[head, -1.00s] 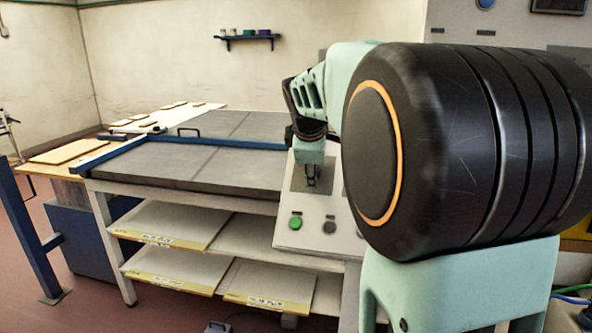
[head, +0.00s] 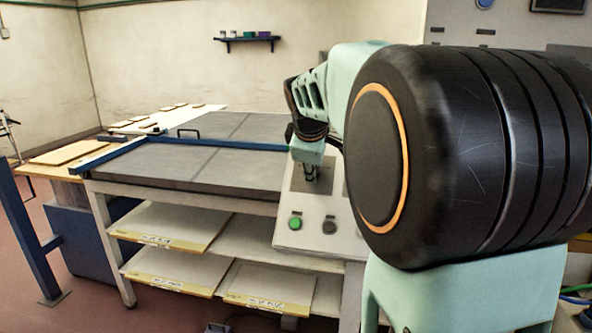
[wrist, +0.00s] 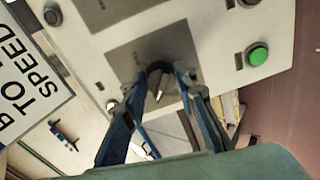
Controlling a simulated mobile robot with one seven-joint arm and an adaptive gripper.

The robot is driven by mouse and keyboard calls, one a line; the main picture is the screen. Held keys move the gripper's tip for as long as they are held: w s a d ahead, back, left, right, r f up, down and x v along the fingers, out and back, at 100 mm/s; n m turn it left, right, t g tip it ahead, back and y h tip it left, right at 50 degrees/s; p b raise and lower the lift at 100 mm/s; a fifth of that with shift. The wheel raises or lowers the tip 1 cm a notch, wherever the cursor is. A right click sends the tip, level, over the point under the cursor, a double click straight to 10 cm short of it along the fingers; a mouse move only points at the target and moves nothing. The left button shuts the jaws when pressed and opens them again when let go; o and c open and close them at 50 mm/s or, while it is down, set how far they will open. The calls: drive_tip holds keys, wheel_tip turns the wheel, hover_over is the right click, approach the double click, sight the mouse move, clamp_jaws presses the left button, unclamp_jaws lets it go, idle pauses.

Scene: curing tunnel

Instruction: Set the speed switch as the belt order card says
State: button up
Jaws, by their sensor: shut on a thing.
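The speed switch (wrist: 157,70) is a dark rounded knob with a pale pointer mark, on a grey square plate (wrist: 125,58) of the sloped control panel. My gripper (wrist: 160,78) has its two blue fingers closed on the knob, one on each side, hiding part of it and the plate's markings. In the head view my gripper (head: 312,172) reaches down to the panel (head: 290,238). The order card (wrist: 38,85) shows partly at the left of the wrist view, with "TO" and "SPEED" readable; the rest is cut off.
A green button (head: 295,223) and a dark button (head: 330,227) sit on the panel below the plate. A grey belt table (head: 210,165) with a blue rail stands to the left, with boards on shelves (head: 165,226) underneath. My arm hides the panel's right side.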

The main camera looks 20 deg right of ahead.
drive_tip(key=m+b, duration=0.2)
drive_tip(key=m, duration=0.3)
drive_tip(key=shift+f+t, duration=0.15)
drive_tip(key=shift+t, duration=0.15)
drive_tip(key=shift+m+b, duration=1.25)
drive_tip(key=shift+m, duration=1.05)
drive_tip(key=o, duration=1.2)
drive_tip(key=shift+c, duration=0.2)
wheel_tip(320, 180, up, 10)
